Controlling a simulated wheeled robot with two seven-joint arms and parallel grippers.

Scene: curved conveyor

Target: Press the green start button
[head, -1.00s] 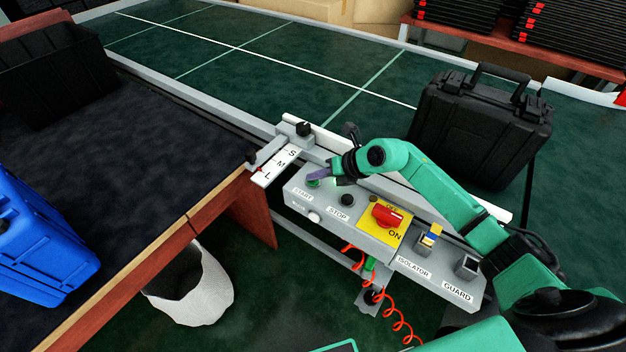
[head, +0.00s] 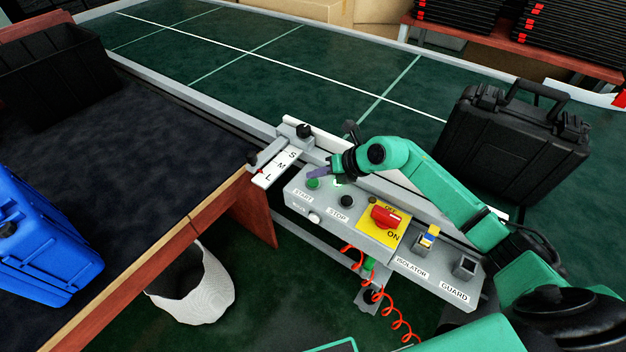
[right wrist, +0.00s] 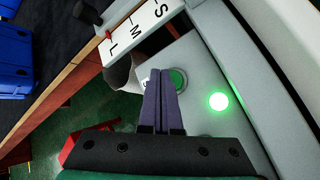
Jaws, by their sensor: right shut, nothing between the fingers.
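The green start button (head: 313,183) sits at the left end of the grey control box (head: 330,214), above the START label. My right gripper (head: 318,174) is shut and empty, its purple fingers just above and beside the button. In the right wrist view the closed fingertips (right wrist: 162,72) overlap the left side of the green button (right wrist: 180,78); a small gap or light contact cannot be told apart. A lit green lamp (right wrist: 218,101) shines next to it and glows in the head view (head: 338,183). My left gripper is not in view.
The box also has a black STOP button (head: 346,201) and a red isolator switch (head: 387,217). A black case (head: 500,145) stands on the green conveyor (head: 250,60). A blue case (head: 45,245) is on the left table, and a white bin (head: 203,290) stands below.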

